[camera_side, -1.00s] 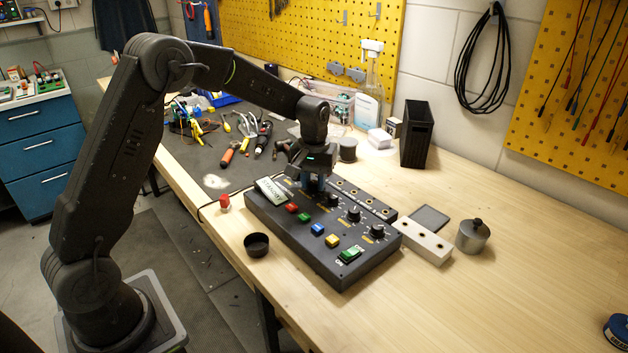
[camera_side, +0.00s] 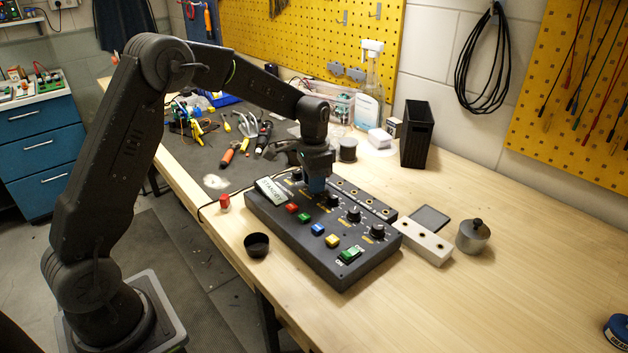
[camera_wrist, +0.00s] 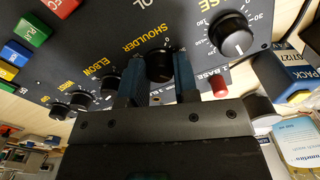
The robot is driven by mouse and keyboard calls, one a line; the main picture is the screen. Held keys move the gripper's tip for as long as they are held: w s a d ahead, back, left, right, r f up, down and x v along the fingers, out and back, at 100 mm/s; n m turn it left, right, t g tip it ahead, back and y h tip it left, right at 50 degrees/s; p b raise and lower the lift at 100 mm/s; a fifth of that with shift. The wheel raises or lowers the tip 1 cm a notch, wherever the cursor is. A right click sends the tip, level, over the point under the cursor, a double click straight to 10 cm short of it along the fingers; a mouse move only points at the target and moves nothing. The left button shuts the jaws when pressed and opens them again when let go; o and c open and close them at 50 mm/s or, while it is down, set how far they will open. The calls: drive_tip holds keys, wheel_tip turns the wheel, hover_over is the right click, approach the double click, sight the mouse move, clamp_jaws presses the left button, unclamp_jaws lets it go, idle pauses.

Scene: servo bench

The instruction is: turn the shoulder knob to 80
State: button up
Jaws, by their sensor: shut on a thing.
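The black control panel (camera_side: 285,225) lies on the bench. In the wrist view the shoulder knob (camera_wrist: 158,66) is black and sits beside the yellow word SHOULDER. My gripper (camera_wrist: 159,80) points down at the panel, one blue finger on each side of this knob, and is shut on it. In the side view my gripper (camera_side: 316,187) hides the shoulder knob. The knob's pointer and the number it stands at cannot be read.
The base knob (camera_wrist: 237,40) and the elbow knob (camera_wrist: 110,80) flank it closely. Coloured buttons, such as the red one (camera_side: 292,208), line the panel's front. A black cup (camera_side: 257,245) and a grey lidded pot (camera_side: 473,236) stand nearby.

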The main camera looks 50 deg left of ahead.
drive_tip(key=shift+m, duration=2)
drive_tip(key=o, duration=0.9)
drive_tip(key=shift+o, duration=0.2)
wheel_tip(320, 180, up, 14)
drive_tip(key=shift+f, duration=0.1)
